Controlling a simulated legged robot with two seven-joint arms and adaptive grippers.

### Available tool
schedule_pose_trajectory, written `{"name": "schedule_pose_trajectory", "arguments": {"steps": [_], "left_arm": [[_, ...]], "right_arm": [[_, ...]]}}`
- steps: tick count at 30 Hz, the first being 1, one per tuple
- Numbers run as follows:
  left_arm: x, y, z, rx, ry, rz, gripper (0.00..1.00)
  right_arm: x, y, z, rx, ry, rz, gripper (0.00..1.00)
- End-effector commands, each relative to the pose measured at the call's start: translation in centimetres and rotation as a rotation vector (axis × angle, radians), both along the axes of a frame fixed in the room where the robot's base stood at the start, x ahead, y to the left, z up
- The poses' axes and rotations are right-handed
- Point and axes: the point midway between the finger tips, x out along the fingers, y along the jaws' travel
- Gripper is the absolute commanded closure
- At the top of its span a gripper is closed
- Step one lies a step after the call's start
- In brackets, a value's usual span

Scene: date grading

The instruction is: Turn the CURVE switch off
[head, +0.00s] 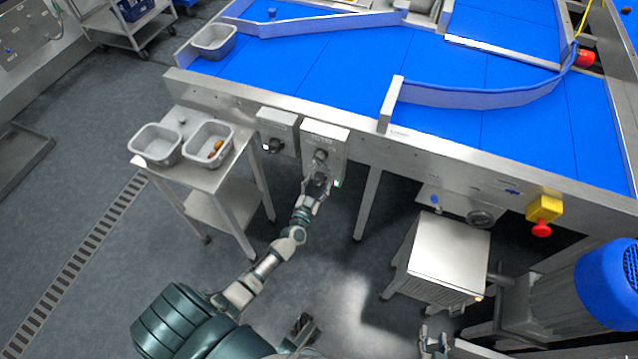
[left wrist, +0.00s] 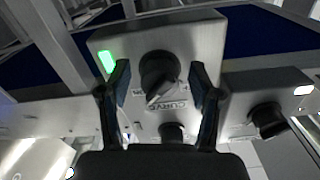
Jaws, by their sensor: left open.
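The CURVE switch is a dark rotary knob (left wrist: 158,72) on a grey metal box, with the label CURVE (left wrist: 172,105) beside it in the left wrist view. A lit green lamp (left wrist: 107,62) is next to the knob; it also shows in the head view (head: 337,184). My left gripper (left wrist: 162,92) is open, its two fingers on either side of the knob with visible gaps; contact cannot be told. In the head view my left gripper (head: 318,182) covers most of this knob, low on the box (head: 324,136). My right gripper (head: 433,342) is low in the head view, fingers apart, empty.
A second knob (head: 320,156) is higher on the same box. A neighbouring box (head: 279,122) has a dark knob and white lamp. A side table (head: 222,173) with two grey trays stands left. The blue conveyor (head: 310,70) lies above; a red stop button (head: 541,229) is right.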

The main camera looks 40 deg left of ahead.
Motion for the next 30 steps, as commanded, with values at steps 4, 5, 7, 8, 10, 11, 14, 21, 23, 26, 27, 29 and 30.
{"name": "schedule_pose_trajectory", "arguments": {"steps": [4,5,7,8,10,11,14,21,23,26,27,29,30], "left_arm": [[0.20,0.04,0.02,0.000,0.000,0.000,0.36],[0.20,0.04,0.03,0.000,0.000,0.000,0.36],[0.19,0.04,0.04,0.000,0.000,0.000,0.36],[0.19,0.03,0.05,0.000,0.000,0.000,0.36],[0.18,0.03,0.04,0.000,0.000,0.000,0.51],[0.18,0.03,0.04,0.000,0.000,0.000,0.59],[0.17,0.02,0.04,0.000,0.000,0.000,0.84],[0.16,0.01,0.04,-0.005,-0.001,0.000,0.96],[0.16,0.01,0.04,-0.013,-0.003,0.000,0.96],[0.17,0.00,0.06,-0.038,-0.009,0.000,0.96],[0.17,-0.01,0.06,-0.053,-0.013,0.000,0.96],[0.17,-0.03,0.08,-0.082,-0.020,0.000,0.96],[0.17,-0.04,0.10,-0.103,-0.025,0.000,0.96]], "right_arm": [[0.15,0.07,0.16,0.003,-0.011,0.001,0.60],[0.15,0.07,0.17,0.003,-0.011,0.001,0.60],[0.14,0.07,0.16,0.003,-0.011,0.001,0.60],[0.14,0.07,0.16,0.003,-0.011,0.001,0.60],[0.18,0.07,0.11,0.002,-0.009,0.001,0.60],[0.20,0.06,0.08,0.002,-0.009,0.001,0.60],[0.22,0.07,0.07,0.002,-0.009,0.001,0.60],[0.20,0.07,0.06,0.002,-0.008,0.001,0.60],[0.18,0.07,0.05,0.002,-0.006,0.001,0.60],[0.10,0.04,0.01,0.000,0.001,0.001,0.60],[0.04,0.02,-0.04,-0.001,0.007,0.000,0.60],[-0.11,-0.02,-0.16,-0.004,0.018,0.000,0.60],[-0.21,-0.06,-0.22,-0.005,0.024,0.000,0.60]]}}
